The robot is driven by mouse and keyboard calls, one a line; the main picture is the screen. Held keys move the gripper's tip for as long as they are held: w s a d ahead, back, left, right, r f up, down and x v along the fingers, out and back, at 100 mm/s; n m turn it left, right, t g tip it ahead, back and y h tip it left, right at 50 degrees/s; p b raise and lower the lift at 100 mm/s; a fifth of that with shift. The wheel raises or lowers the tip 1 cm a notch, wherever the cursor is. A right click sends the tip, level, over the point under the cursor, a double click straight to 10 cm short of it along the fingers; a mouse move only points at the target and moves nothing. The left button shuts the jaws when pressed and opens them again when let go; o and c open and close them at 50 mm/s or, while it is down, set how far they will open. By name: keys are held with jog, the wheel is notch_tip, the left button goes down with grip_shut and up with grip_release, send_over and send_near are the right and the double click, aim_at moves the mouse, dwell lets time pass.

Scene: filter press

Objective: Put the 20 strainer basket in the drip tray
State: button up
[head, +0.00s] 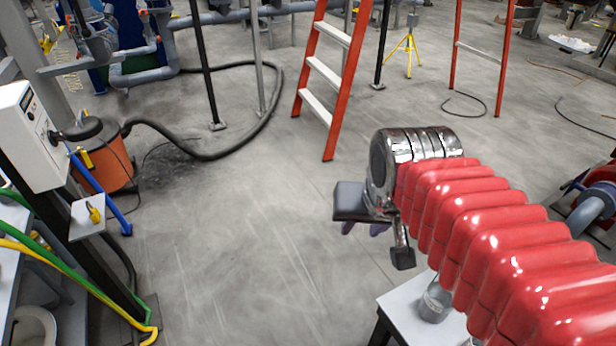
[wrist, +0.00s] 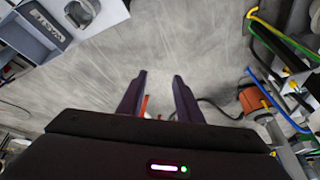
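My gripper (wrist: 160,76) is open, with two dark purple fingers apart and nothing between them. In the head view it (head: 364,229) points down over bare floor, beyond the white-topped stand. I cannot pick out a strainer basket marked 20 or a drip tray for certain. A grey metal cylinder (head: 433,303) stands on the white-topped stand (head: 397,302), partly hidden by my red-sleeved arm.
A white control box (head: 30,135) on a dark post and an orange drum (head: 105,160) with a black hose stand at the left. A white round container (head: 33,325) shows at the lower left. A red ladder (head: 335,70) stands behind. The middle floor is clear.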

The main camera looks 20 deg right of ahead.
jog(key=s+a+n, duration=0.2)
jog(key=a, duration=0.1)
jog(key=s+a+f+n, duration=0.1)
jog(key=shift+s+a+n+t+y, duration=0.2)
jog(key=shift+a+n+t+y, duration=0.1)
jog(key=shift+a+y, duration=0.1)
dwell(0.4)
